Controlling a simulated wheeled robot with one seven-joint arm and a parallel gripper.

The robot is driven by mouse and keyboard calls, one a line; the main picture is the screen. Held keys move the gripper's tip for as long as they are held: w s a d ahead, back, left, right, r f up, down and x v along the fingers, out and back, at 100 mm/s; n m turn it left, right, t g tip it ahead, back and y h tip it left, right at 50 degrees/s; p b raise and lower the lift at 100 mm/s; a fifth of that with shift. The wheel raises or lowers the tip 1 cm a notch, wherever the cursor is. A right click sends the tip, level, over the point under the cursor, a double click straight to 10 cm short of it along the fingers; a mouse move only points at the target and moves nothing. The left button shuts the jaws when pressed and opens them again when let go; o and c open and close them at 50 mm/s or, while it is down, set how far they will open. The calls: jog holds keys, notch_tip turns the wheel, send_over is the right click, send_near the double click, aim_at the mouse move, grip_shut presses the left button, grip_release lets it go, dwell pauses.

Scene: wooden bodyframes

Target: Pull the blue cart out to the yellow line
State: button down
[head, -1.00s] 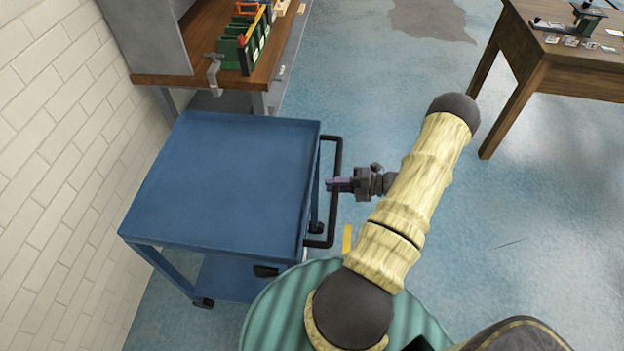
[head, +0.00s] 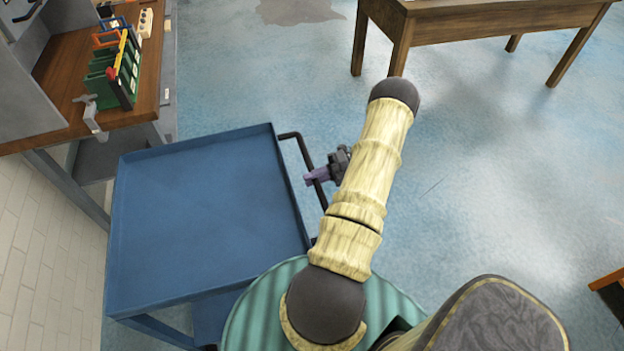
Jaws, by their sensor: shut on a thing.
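The blue cart (head: 205,215) has a flat top tray with a low rim and fills the left-centre of the head view. A black bar handle (head: 291,136) stands off its right side. My gripper (head: 317,176) is at the middle of this handle, its purplish fingers shut around the bar. My arm reaches up from the bottom of the picture, just right of the cart, and hides the lower part of the handle. No yellow line shows on the floor now.
A wooden workbench (head: 62,92) with green bins (head: 118,80) and a clamp stands behind the cart at upper left. A white brick wall (head: 45,245) is at left. A wooden table (head: 480,28) stands at upper right. The blue floor (head: 500,170) right of my arm is open.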

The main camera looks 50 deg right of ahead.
jog(key=shift+f, duration=0.1)
jog(key=c, duration=1.3)
grip_release()
jog(key=shift+d, duration=0.15)
jog(key=b+v, duration=0.3)
jog(key=v, duration=1.4)
jog(key=shift+s, duration=0.2)
